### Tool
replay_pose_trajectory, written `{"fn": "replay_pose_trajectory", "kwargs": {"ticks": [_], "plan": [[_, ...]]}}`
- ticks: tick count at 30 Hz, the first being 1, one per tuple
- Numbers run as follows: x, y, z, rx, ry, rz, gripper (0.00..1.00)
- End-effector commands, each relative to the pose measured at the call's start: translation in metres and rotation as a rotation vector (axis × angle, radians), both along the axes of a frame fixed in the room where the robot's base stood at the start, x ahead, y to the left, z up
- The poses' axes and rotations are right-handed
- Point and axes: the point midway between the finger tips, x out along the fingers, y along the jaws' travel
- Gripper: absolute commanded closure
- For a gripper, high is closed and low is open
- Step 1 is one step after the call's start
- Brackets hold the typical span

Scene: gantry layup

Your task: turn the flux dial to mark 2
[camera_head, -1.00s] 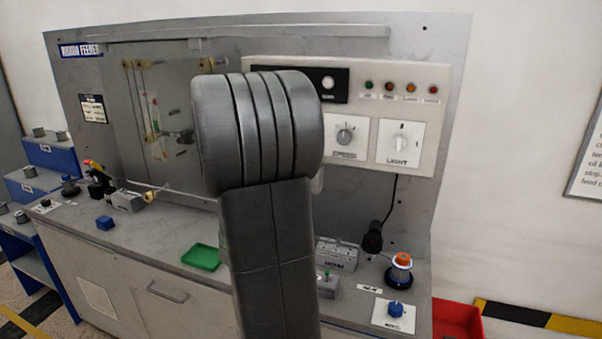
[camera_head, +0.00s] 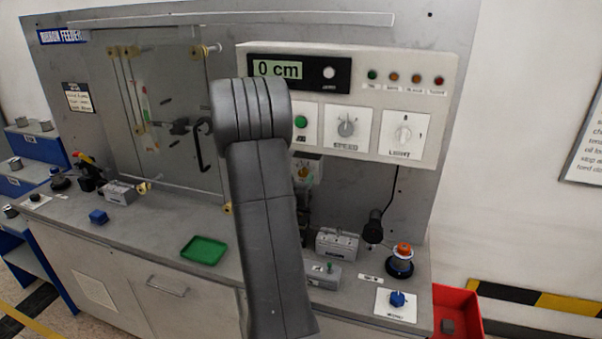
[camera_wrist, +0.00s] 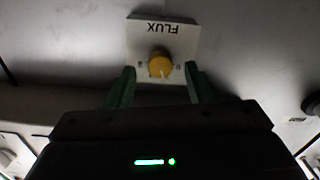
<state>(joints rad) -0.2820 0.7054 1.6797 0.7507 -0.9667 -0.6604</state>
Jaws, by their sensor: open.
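The flux dial (camera_wrist: 160,64) is a round yellow knob on a white plate (camera_wrist: 181,38) marked FLUX, which appears upside down in the wrist view. My gripper (camera_wrist: 160,74) is open, with one green finger on each side of the dial; I cannot tell whether they touch it. Small marks flank the knob, too small to read surely. In the head view a yellowish knob (camera_head: 304,172) on a pale plate shows just right of my arm, partly hidden by it. My gripper is mostly hidden there.
Above is a control panel with a display (camera_head: 278,69) reading 0 cm, a grey rotary knob (camera_head: 347,127) and a light switch (camera_head: 403,134).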

Motion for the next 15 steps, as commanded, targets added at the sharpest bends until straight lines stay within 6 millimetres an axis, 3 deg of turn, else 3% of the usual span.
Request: {"fn": "replay_pose_trajectory", "kwargs": {"ticks": [6,15], "plan": [[0.019,-0.006,0.001,0.001,0.000,-0.001,0.51],[0.022,-0.007,0.000,0.000,0.000,0.000,0.51]]}}
